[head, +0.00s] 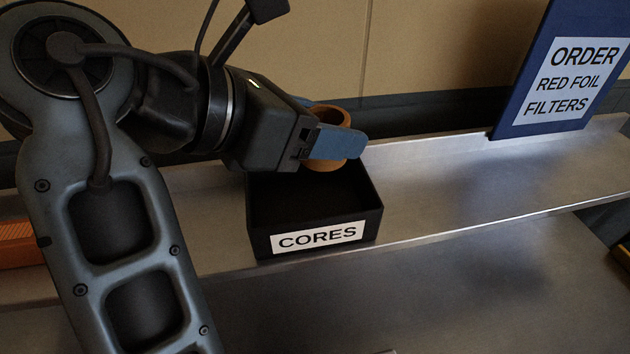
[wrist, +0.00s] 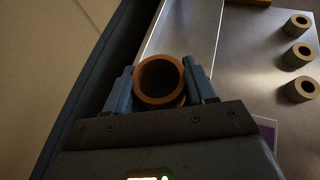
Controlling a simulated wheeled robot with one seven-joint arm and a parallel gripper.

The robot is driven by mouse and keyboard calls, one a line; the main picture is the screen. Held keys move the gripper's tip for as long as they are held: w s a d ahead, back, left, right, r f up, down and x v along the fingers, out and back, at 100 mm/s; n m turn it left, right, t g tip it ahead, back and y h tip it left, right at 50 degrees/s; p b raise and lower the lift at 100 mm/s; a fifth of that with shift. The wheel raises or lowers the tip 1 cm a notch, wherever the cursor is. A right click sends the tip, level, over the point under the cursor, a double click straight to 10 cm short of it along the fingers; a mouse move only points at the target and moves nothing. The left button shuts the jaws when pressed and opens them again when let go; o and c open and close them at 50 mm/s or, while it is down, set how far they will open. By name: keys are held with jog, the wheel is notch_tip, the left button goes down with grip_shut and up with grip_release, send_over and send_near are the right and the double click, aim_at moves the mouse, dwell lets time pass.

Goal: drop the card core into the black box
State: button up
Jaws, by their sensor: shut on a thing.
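The card core (head: 331,117) is a short brown hollow tube, held upright between the blue fingers of my gripper (head: 334,140). My gripper is shut on it, with one finger on each side. In the wrist view the core (wrist: 160,99) shows its round open end between the fingertips. The black box (head: 260,236) is open-topped, has a white CORES label and stands on the metal shelf. The core appears above the box's back right part. Part of the box's left and back is hidden by my gripper.
A blue board (head: 520,115) reading ORDER RED FOIL FILTERS stands at the back right. The metal shelf (head: 470,185) is clear right of the box. An orange object (head: 16,243) lies at the left. Three small rings (wrist: 299,55) show in the wrist view.

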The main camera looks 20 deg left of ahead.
aim_at(305, 164)
notch_tip(305, 164, down, 5)
jog(key=shift+r+b, duration=0.1)
jog(key=shift+b, duration=0.55)
jog(key=shift+f+b, duration=0.45)
jog(key=shift+b, duration=0.2)
jog(key=o, duration=1.1)
jog(key=shift+s+r, duration=0.1)
jog(key=shift+s, duration=0.05)
jog(key=v, duration=0.7)
jog(key=shift+s+a+b, duration=0.2)
jog(key=shift+s+b, duration=0.05)
jog(key=shift+b, duration=0.05)
jog(key=shift+r, duration=0.1)
